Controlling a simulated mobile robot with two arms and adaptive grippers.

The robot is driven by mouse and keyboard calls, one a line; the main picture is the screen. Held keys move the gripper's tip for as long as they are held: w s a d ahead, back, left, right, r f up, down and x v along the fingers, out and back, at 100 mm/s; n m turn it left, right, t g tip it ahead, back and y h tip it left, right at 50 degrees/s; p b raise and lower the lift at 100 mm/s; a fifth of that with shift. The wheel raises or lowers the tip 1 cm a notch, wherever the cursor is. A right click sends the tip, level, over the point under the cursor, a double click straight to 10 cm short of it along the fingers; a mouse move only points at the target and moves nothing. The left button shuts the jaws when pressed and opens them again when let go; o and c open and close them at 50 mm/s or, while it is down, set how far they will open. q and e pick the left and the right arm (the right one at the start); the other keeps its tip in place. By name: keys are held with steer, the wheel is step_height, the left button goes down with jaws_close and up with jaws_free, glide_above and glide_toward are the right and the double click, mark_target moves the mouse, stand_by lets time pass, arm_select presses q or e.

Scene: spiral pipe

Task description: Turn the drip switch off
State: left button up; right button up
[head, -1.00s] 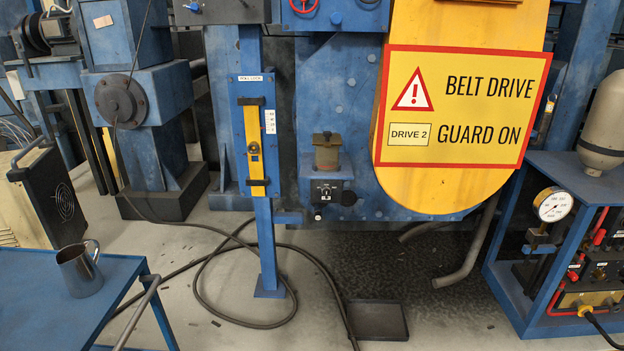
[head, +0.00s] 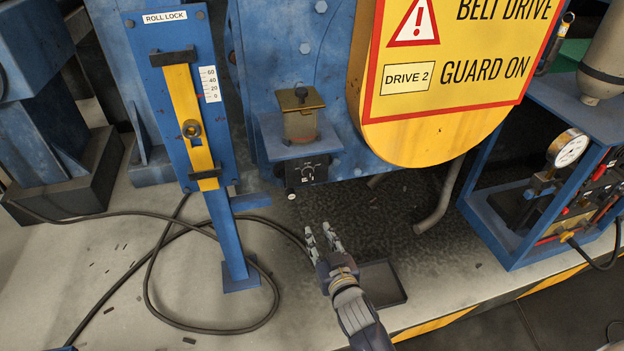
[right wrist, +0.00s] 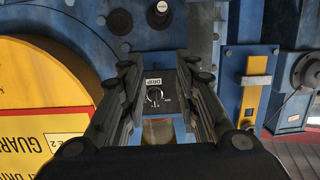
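The drip switch is a dark panel with a round knob (head: 308,173) under the small blue shelf with the oil cup (head: 300,115). In the right wrist view the knob (right wrist: 155,96) sits below a "DRIP" label, between my fingers. The knob's setting is too small to read surely. My right gripper (head: 323,233) is in the head view, below the switch and apart from it. My left gripper is not in view.
The yellow belt guard (head: 430,140) is right of the switch. A blue post with a yellow roll lock bar (head: 188,110) stands left. A black tray (head: 385,283) and a looped cable (head: 150,285) lie on the floor. A blue frame with a gauge (head: 568,148) stands right.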

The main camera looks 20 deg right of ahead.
steer(key=t, duration=0.2)
glide_toward(310, 174)
steer(key=s, duration=0.3)
steer(key=shift+m+h, duration=0.3)
steer(key=w, duration=1)
steer(key=shift+w+r, duration=0.1)
steer(key=shift+w, duration=0.45)
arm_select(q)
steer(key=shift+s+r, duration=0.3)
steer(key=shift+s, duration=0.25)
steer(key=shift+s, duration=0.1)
arm_select(e)
jaws_close()
